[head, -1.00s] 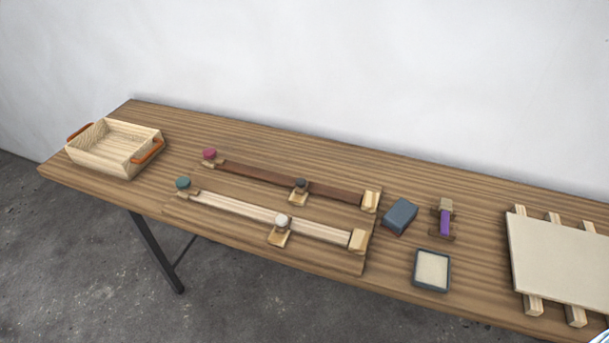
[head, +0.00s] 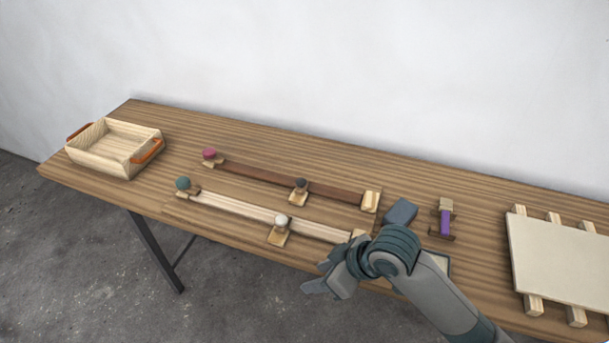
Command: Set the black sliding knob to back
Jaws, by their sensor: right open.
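The black sliding knob (head: 301,184) sits on a small wooden carriage on the dark brown rail (head: 260,174), a little right of the rail's middle. A pink knob (head: 209,154) is at that rail's left end and a wooden block (head: 370,201) at its right end. My right gripper (head: 312,278) is open and empty, in front of the table's near edge. It is below and apart from the black knob. My left gripper is not in view.
The nearer pale rail (head: 240,209) carries a white knob (head: 281,220), with a green knob (head: 183,183) at its left end. A blue-grey block (head: 401,212) and a purple-handled item (head: 445,221) lie right. A wooden tray (head: 105,157) stands far left.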

